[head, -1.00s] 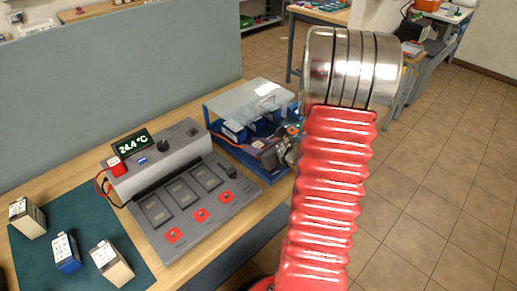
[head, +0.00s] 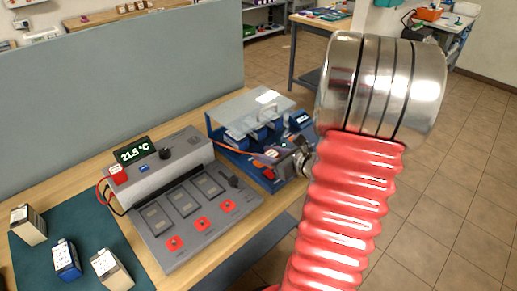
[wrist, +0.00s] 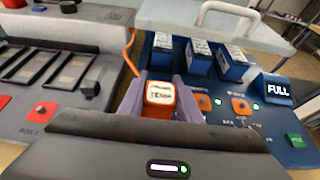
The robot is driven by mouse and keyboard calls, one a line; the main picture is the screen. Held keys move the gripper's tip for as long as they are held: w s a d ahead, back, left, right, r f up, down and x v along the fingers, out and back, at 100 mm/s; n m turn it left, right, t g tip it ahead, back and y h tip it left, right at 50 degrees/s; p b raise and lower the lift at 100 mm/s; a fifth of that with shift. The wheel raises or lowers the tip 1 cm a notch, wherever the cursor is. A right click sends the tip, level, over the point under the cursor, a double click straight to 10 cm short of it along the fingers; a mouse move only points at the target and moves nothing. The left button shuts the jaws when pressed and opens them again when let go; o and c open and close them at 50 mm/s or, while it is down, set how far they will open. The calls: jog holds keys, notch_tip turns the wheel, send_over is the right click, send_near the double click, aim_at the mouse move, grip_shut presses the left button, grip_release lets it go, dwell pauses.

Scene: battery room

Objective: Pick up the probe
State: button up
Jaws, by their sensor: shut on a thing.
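The probe (wrist: 160,94) is a small orange-red block with a white top label that seems to read TEMP. In the wrist view it sits between the two purple-grey fingers of my gripper (wrist: 160,101), which are shut on it. An orange cable (wrist: 131,52) runs up behind it on the left. In the head view my gripper (head: 268,160) is by the front of the blue battery unit, partly hidden by my arm. Whether the probe touches the surface below is unclear.
The blue unit (wrist: 285,150) holds several blue batteries (wrist: 232,64) under a clear lid with a handle (wrist: 229,12). A grey tester (head: 168,160) reading 21.5 °C stands to its left. Several loose batteries (head: 66,259) stand on a green mat (head: 92,235). A grey partition (head: 110,85) is behind.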

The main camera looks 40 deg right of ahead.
jog(key=s, duration=1.2)
jog(key=shift+s+d, duration=0.15)
jog(key=shift+d, duration=0.1)
jog(key=shift+s, duration=0.2)
jog(key=shift+a+f, duration=0.1)
jog(key=shift+a, duration=0.1)
